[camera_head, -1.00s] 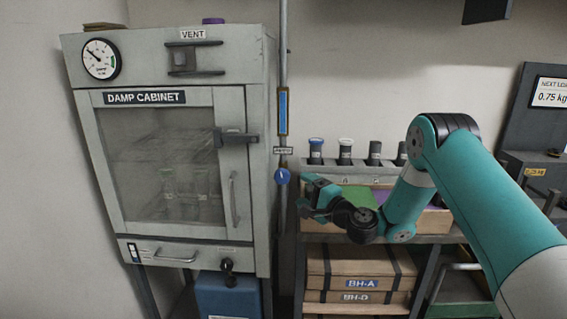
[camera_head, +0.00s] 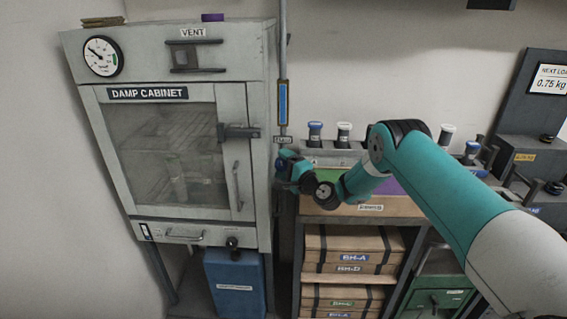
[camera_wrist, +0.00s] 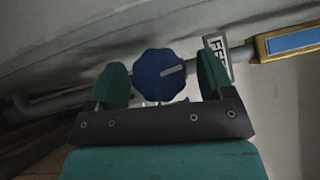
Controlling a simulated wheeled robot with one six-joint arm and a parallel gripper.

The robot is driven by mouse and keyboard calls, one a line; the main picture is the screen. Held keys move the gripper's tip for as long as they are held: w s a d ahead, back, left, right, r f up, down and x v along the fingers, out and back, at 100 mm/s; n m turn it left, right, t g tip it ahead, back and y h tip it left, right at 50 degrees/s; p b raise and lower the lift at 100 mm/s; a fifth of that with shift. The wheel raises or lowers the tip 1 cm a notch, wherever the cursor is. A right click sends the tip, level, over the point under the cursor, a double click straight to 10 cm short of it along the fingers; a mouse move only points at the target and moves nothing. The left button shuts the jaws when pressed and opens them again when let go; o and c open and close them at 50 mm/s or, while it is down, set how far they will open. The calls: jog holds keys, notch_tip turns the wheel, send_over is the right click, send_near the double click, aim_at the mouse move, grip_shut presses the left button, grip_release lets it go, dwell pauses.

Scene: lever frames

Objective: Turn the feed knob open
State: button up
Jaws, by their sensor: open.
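The feed knob (camera_wrist: 160,75) is a blue, scalloped disc with a pale pointer mark, on the grey vertical pipe beside the cabinet. In the wrist view it sits between the two teal fingers of my gripper (camera_wrist: 162,84), with gaps at both sides. The gripper is open, and I see no contact with the knob. In the head view my gripper (camera_head: 281,162) is at the pipe and mostly hides the knob (camera_head: 279,165). The small label (camera_wrist: 217,60) next to the knob shows in the wrist view, beyond the right finger.
The damp cabinet (camera_head: 258,85) stands just left of the pipe, its door handle (camera_head: 240,132) sticking out. A blue gauge strip (camera_head: 283,102) is on the pipe above. A shelf with boxes (camera_head: 350,242) and several capped tubes (camera_head: 344,133) is to the right.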

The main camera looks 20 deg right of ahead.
jog(key=shift+c, duration=0.2)
jog(key=c, duration=0.9)
jog(key=shift+r+n, duration=0.1)
jog(key=shift+n, duration=0.2)
jog(key=shift+a+r+n+g+h+p, duration=0.1)
jog(key=shift+n+g+h+p, duration=0.3)
jog(key=shift+n+g+p, duration=0.25)
jog(key=shift+n+g+h+p, duration=0.4)
jog(key=shift+n+g+h, duration=0.3)
jog(key=shift+n+g, duration=0.35)
jog(key=o, duration=0.9)
